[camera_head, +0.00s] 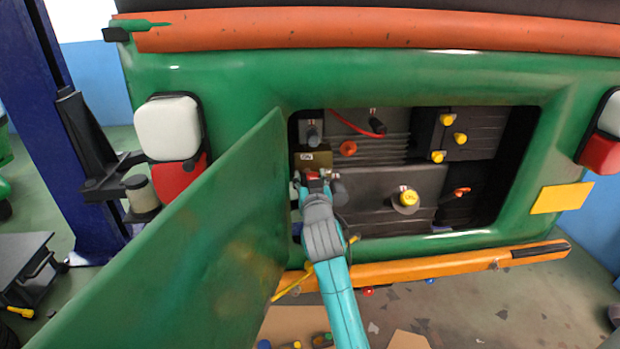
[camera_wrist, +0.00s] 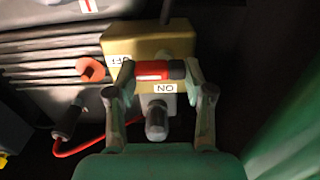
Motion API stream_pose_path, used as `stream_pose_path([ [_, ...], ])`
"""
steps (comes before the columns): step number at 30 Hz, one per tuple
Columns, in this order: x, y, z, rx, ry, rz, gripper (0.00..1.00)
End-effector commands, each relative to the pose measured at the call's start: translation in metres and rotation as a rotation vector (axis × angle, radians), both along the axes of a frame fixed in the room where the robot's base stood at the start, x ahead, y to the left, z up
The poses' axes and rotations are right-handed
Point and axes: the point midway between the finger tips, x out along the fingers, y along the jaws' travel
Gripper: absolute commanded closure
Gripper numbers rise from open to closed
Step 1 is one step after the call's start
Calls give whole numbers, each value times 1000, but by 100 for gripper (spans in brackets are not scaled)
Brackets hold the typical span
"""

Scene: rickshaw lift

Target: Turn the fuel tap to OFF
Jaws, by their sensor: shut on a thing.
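My gripper (camera_wrist: 158,70) is shut on the red lever, one finger at each end. In the head view my gripper (camera_head: 314,180) hides most of the lever.
The open green door (camera_head: 200,250) stands close left of my arm. A yellow cap (camera_head: 408,198), an orange knob (camera_head: 347,148) and a red cable (camera_head: 352,124) are in the bay. The orange bumper (camera_head: 430,265) runs below the opening.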

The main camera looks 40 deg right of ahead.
Motion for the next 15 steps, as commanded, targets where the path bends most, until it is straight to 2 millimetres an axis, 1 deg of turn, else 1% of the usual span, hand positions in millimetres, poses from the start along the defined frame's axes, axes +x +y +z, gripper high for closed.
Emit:
stream_pose_path([
  [11, 0, 0, -1, 5, -1, 0, 83],
  [12, 0, 0, -1, 5, -1, 0, 38],
  [14, 0, 0, -1, 5, -1, 0, 23],
  [15, 0, 0, -1, 5, -1, 0, 23],
])
